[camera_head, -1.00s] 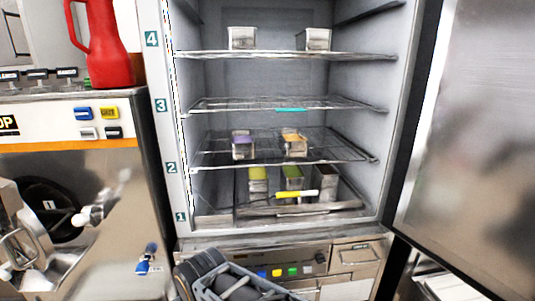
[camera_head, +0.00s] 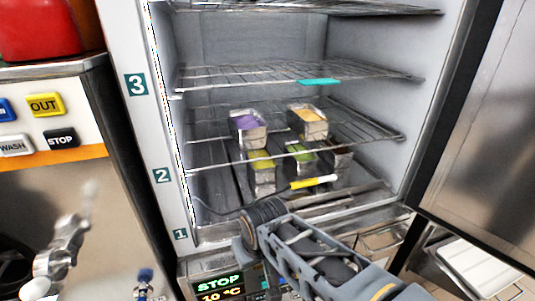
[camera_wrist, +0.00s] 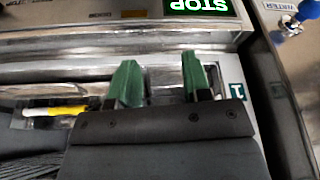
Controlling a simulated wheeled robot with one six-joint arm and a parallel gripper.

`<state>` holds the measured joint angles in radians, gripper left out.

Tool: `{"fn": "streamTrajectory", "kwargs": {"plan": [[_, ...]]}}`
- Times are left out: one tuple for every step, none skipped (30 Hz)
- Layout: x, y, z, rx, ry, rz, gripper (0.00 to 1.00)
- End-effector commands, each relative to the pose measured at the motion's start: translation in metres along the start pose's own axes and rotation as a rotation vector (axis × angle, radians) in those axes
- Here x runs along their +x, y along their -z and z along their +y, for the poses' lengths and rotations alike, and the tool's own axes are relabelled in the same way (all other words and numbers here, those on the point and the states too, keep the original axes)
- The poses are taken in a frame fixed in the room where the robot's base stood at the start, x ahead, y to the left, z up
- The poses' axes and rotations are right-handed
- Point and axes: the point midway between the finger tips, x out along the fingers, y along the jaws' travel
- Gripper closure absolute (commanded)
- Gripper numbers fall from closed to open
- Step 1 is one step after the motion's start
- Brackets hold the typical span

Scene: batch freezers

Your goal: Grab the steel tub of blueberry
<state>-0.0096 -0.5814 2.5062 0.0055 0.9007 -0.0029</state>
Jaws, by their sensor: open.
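The steel tub with purple contents (camera_head: 249,131), which looks like the blueberry one, stands on the left of the wire shelf by label 2 in the head view. A tub with orange-yellow contents (camera_head: 308,123) stands to its right. My gripper (camera_wrist: 160,82) shows two green fingers, apart and with nothing between them, in the wrist view. It is near the freezer's lower front edge, by label 1, away from the purple tub. The purple tub is not visible in the wrist view. The fingertips cannot be made out in the head view.
Below are tubs with yellow-green (camera_head: 262,170), green (camera_head: 301,158) and dark contents (camera_head: 338,157). A yellow-and-white bar (camera_head: 314,182) lies at the front. A teal strip (camera_head: 320,82) sits on shelf 3. The open freezer door (camera_head: 478,130) bounds the right; a machine (camera_head: 60,190) stands left.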

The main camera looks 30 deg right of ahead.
Motion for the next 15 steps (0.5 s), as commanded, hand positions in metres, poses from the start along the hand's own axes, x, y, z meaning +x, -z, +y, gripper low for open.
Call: {"fn": "streamTrajectory", "kwargs": {"plan": [[0.0, 0.001, 0.001, 0.002, -0.002, 0.005, 0.51], [0.0, 0.003, 0.002, 0.007, -0.007, 0.014, 0.48], [-0.001, 0.007, 0.005, 0.017, -0.016, 0.039, 0.44], [-0.001, 0.012, 0.01, 0.028, -0.027, 0.065, 0.41], [-0.003, 0.019, 0.016, 0.042, -0.042, 0.101, 0.38], [-0.005, 0.029, 0.025, 0.065, -0.065, 0.162, 0.34], [-0.008, 0.039, 0.032, 0.08, -0.085, 0.217, 0.32], [-0.011, 0.05, 0.039, 0.099, -0.104, 0.279, 0.29], [-0.018, 0.064, 0.049, 0.12, -0.13, 0.366, 0.25], [-0.024, 0.075, 0.056, 0.134, -0.147, 0.435, 0.22], [-0.03, 0.085, 0.064, 0.145, -0.162, 0.504, 0.19], [-0.04, 0.098, 0.072, 0.157, -0.178, 0.594, 0.15], [-0.048, 0.107, 0.077, 0.162, -0.187, 0.66, 0.12], [-0.056, 0.116, 0.083, 0.166, -0.194, 0.724, 0.1], [-0.067, 0.126, 0.088, 0.167, -0.199, 0.805, 0.06]]}}
